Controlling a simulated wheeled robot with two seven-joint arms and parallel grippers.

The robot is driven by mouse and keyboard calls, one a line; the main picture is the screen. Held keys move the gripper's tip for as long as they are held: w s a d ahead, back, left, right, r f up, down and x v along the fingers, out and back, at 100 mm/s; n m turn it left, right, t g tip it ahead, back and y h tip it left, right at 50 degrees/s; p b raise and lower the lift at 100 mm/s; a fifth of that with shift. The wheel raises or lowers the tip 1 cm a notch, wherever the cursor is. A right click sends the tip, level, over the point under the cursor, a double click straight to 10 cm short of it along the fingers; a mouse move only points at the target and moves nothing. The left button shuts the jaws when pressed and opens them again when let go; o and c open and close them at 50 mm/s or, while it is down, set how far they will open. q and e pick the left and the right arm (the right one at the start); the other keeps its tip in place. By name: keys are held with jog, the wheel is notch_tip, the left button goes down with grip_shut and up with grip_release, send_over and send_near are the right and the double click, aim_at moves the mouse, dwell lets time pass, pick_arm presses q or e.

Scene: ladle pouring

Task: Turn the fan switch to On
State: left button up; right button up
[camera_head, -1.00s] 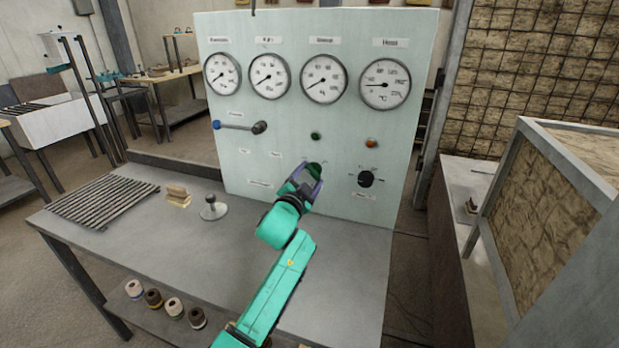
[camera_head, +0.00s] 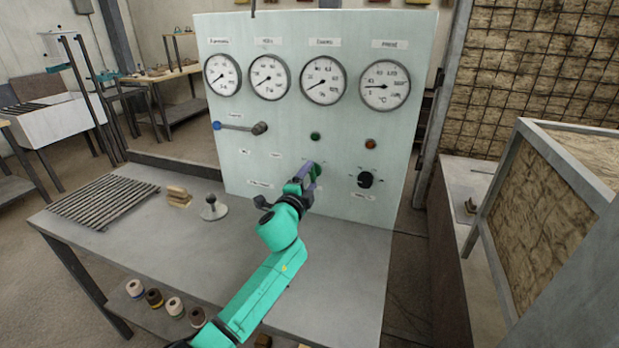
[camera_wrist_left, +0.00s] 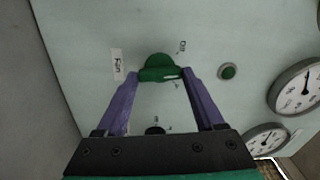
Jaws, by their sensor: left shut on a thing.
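The fan switch is a green round knob with a raised grip bar, on the pale panel (camera_head: 280,110). In the left wrist view the fan switch (camera_wrist_left: 157,62) sits between the fingertips, with a "Fan" label (camera_wrist_left: 117,64) to its left. A small position label (camera_wrist_left: 181,47) is at its upper right, too blurred to read surely. A white mark shows on the bar's right end. My left gripper (camera_head: 314,174) is shut on the bar, its purple fingers at either end of it. In the head view the gripper mostly hides the switch. My right gripper is not in view.
A black knob (camera_head: 366,180) is right of the switch. A green lamp (camera_head: 315,136) and an orange lamp (camera_head: 370,144) are above. Several gauges (camera_head: 324,80) and a lever (camera_head: 240,127) are on the panel. A metal stand (camera_head: 212,208) and wooden blocks (camera_head: 178,197) stand on the table.

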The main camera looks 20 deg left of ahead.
pick_arm(q)
jog(key=m, duration=0.5)
jog(key=shift+m+p, duration=0.3)
jog(key=shift+p, duration=0.05)
jog(key=m+p, duration=0.1)
jog(key=m, duration=0.4)
jog(key=shift+f, duration=0.1)
jog(key=o, duration=1.4)
